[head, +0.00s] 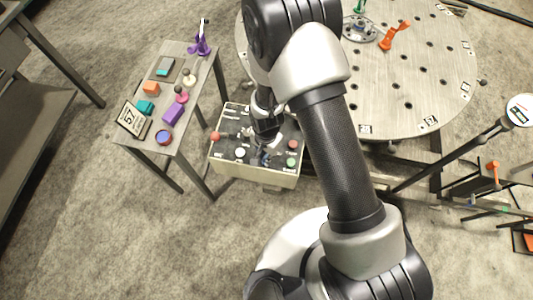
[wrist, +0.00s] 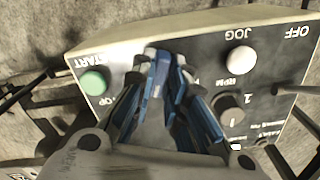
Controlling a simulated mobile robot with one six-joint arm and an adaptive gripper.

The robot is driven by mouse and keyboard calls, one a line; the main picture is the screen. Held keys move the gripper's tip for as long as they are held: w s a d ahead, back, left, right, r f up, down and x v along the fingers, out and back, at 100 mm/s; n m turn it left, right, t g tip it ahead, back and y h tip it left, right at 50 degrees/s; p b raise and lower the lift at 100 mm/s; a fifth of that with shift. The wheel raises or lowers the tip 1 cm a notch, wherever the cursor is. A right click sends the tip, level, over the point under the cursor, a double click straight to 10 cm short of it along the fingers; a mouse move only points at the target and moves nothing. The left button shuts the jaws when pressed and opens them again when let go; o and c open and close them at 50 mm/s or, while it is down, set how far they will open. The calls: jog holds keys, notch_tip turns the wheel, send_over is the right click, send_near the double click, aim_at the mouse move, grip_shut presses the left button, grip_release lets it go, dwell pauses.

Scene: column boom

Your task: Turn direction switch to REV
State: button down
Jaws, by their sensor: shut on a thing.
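In the wrist view the box (wrist: 195,28) appears upside down. My gripper (wrist: 164,66) is shut there on a narrow blue piece (wrist: 161,72), apparently the direction switch handle, between the green button (wrist: 95,82) and the white JOG button (wrist: 244,57). The fingers cover most of the switch and its labels. I cannot read which position it is in.
A black knob (wrist: 228,105) sits close to the right finger. A red knob (head: 216,136) is at the box's left end. A side table (head: 190,120) with several small objects stands left. A large round perforated table (head: 420,95) is behind on the right.

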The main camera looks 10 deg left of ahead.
jog(key=shift+m, duration=1.2)
jog(key=c, duration=1.6)
grip_release()
notch_tip(320, 180, up, 12)
